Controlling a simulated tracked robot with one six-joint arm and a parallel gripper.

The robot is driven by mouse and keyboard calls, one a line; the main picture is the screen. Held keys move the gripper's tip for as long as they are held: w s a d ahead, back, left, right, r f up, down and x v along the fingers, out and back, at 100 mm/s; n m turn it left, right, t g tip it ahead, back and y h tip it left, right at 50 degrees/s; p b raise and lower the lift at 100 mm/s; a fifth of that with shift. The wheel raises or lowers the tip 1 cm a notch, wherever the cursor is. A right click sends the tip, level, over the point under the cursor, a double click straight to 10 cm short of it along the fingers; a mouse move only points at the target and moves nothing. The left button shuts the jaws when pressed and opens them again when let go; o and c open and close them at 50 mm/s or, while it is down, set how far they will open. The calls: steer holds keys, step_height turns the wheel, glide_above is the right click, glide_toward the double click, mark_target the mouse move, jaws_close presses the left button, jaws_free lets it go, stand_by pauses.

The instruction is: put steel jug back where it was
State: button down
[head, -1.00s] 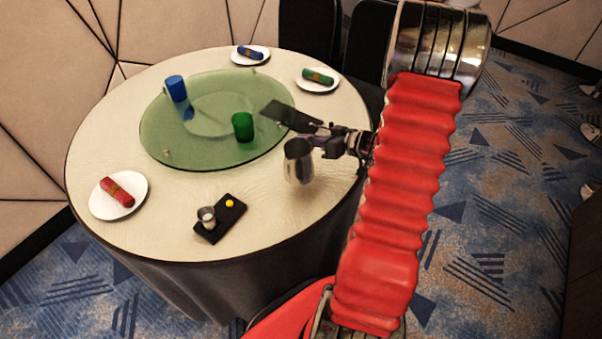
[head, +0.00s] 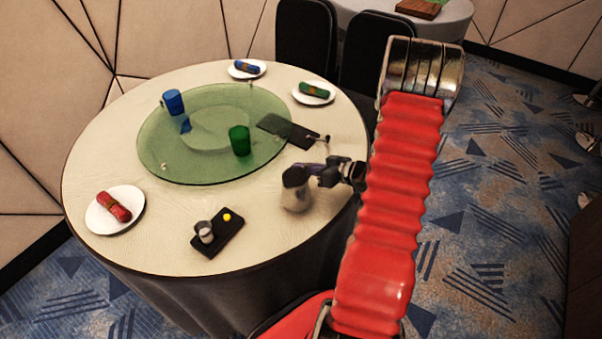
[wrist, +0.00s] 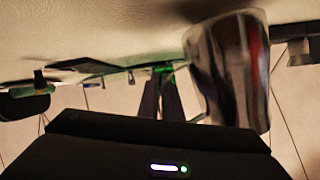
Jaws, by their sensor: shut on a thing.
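The steel jug (head: 295,197) is at the right front part of the round table (head: 150,252), right of the black tray. My gripper (head: 312,178) reaches in from the right and is shut on the jug near its upper part. The jug looks upright; I cannot tell if its base touches the table. In the wrist view the shiny jug (wrist: 228,70) is blurred at the right of my dark fingers (wrist: 161,97). The part of it between the fingers is hard to make out.
A green glass turntable (head: 160,165) bears a blue cup (head: 173,101) and a green cup (head: 239,141). A dark flat piece (head: 287,131) shows at its right edge. The black tray (head: 228,231) holds a small metal cup. Plates with rolled napkins stand around the rim.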

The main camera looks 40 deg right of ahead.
steer(key=shift+f, duration=1.15)
steer(key=c, duration=1.9)
jaws_free()
steer(key=shift+c, duration=0.2)
steer(key=shift+s+d, duration=0.1)
steer(key=v, duration=1.1)
steer(key=shift+s+d+r, duration=0.1)
steer(key=shift+s+d, duration=0.05)
steer(key=shift+s, duration=0.2)
